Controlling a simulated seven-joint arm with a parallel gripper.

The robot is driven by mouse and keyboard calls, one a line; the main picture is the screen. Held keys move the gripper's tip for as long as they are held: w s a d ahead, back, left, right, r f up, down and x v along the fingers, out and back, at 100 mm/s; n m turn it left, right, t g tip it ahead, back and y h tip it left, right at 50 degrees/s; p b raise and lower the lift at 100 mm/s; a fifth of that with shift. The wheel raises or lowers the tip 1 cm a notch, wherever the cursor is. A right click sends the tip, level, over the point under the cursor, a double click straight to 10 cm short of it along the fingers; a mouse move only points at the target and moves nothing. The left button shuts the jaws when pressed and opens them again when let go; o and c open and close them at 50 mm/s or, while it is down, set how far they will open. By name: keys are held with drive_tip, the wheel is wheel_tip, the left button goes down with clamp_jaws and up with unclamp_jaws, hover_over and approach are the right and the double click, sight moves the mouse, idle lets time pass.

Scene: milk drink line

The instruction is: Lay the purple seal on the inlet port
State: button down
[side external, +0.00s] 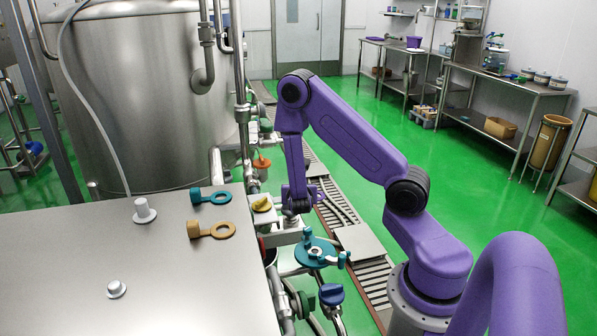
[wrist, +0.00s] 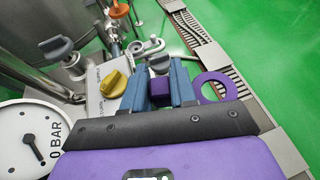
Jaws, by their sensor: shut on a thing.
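My gripper (wrist: 160,84) has its two blue fingers shut on the purple block-shaped tab (wrist: 160,99) of the purple seal. The seal's flat ring (wrist: 216,86) sticks out to the right of the fingers in the wrist view. In the side view my gripper (side external: 299,205) points down beside the yellow knob, at the pipework past the steel table's right edge. The seal is hard to separate from my purple wrist there. A pale curved pipe fitting (wrist: 148,47) lies just beyond the fingertips in the wrist view. I cannot tell which fitting is the inlet port.
A yellow knob (wrist: 115,83) on a pale labelled block stands close left of my fingers. A pressure gauge (wrist: 30,140) is at lower left. Teal (side external: 210,197) and orange (side external: 212,230) ringed tabs lie on the steel table (side external: 190,300). A teal disc fitting (side external: 304,262) stands in front.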

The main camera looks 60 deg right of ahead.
sight(301, 250)
wheel_tip(301, 250, down, 21)
drive_tip(key=shift+r, duration=0.1)
idle(1.1)
drive_tip(key=shift+s+f, duration=0.1)
drive_tip(key=shift+f, duration=0.8)
drive_tip(key=c, duration=0.8)
unclamp_jaws()
drive_tip(key=shift+s+d, duration=0.15)
drive_tip(key=shift+s, duration=0.05)
drive_tip(key=shift+s+d, duration=0.1)
drive_tip(key=r, duration=3.1)
drive_tip(key=shift+w+a, duration=0.25)
drive_tip(key=shift+w, duration=0.15)
